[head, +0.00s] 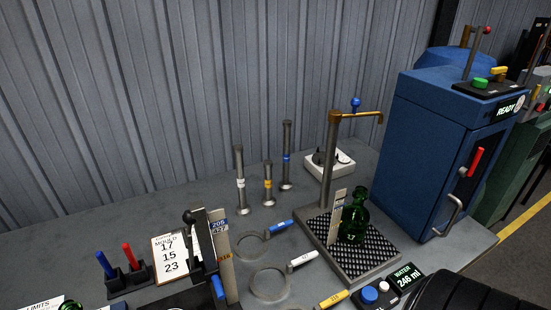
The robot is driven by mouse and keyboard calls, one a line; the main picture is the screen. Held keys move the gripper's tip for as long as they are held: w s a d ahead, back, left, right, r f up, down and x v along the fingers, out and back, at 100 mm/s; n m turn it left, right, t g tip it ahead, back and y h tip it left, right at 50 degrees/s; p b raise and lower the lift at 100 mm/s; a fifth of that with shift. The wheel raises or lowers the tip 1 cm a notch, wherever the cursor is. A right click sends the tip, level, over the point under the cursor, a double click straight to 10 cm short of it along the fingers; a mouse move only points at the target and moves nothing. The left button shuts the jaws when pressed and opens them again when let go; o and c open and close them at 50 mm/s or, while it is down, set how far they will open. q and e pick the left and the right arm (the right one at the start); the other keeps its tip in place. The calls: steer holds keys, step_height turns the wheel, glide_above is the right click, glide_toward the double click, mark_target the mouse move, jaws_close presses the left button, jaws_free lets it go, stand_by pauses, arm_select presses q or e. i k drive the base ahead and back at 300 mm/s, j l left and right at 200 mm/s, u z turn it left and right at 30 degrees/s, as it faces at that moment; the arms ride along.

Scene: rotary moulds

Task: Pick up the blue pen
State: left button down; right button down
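The blue pen (109,266) stands upright in a small dark holder (130,280) at the lower left of the head view. Only its upper part shows; its lower end is hidden in the holder. A red pen (130,255) stands in the same holder, just right of the blue one.
A card with numbers (170,257) and a dark lever device (204,245) are right of the holder. Rings with handles (268,284), metal posts (239,180), a green bottle (354,220) on a grated tray (372,264) and a blue cabinet (430,150) stand further right.

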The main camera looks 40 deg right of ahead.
mark_target(102, 260)
steer(key=z, duration=1.9)
steer(key=j+u, duration=0.15)
steer(key=u, duration=1.25)
steer(key=k+l+z, duration=0.2)
steer(key=k+z, duration=0.25)
steer(key=k, duration=0.05)
